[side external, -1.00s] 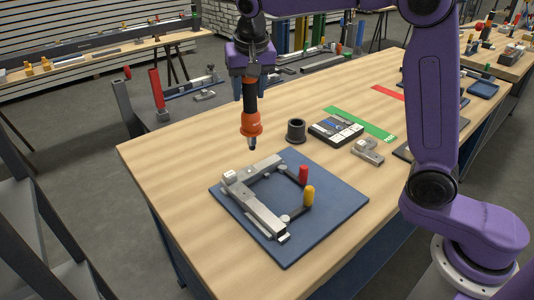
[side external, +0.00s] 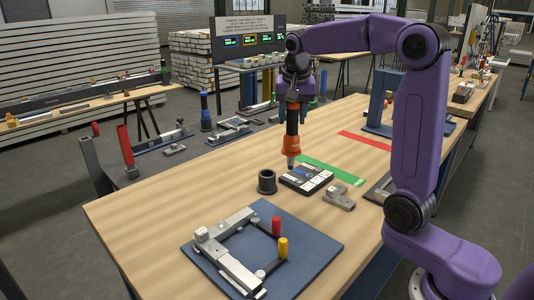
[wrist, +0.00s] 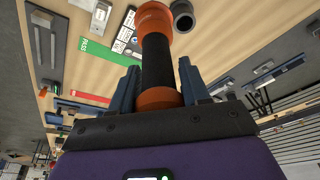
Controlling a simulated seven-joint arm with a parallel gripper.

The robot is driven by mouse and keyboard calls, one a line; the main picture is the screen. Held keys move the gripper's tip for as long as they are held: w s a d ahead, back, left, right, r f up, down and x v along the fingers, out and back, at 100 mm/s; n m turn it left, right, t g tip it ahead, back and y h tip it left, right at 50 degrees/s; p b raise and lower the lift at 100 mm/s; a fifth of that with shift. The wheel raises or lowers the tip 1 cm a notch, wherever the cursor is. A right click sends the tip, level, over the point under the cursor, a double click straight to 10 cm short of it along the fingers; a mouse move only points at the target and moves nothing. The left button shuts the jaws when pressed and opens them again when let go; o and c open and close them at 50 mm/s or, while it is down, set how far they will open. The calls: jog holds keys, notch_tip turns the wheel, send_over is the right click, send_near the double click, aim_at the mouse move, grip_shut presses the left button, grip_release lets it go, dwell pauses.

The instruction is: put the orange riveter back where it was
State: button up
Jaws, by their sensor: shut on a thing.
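The orange riveter (side external: 291,143), with a black grip and a dark tip, hangs upright and tip down from my gripper (side external: 293,104). My gripper is shut on its upper part. In the wrist view the riveter (wrist: 155,55) runs between the two blue fingers (wrist: 157,84). Its tip appears by the far left edge of a dark case (side external: 307,180); I cannot tell its exact height above the table. A black round cup (side external: 267,182) with an open top stands to the left of the tip, apart from it, and also shows in the wrist view (wrist: 183,18).
A blue mat (side external: 318,246) with a metal clamp frame (side external: 228,262) and red and yellow handles lies at the front. A grey metal part (side external: 339,197) sits right of the case. Green (side external: 333,170) and red (side external: 365,140) strips lie behind. The table's left side is clear.

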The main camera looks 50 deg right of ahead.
jog(key=w+d+f, duration=0.1)
jog(key=w+f, duration=1)
jog(key=shift+d+f, duration=0.3)
jog(key=shift+d, duration=0.1)
jog(key=shift+f, duration=0.45)
jog(key=o, duration=1.1)
jog(key=shift+c, duration=0.2)
jog(key=v, duration=1.2)
jog(key=shift+r, duration=0.4)
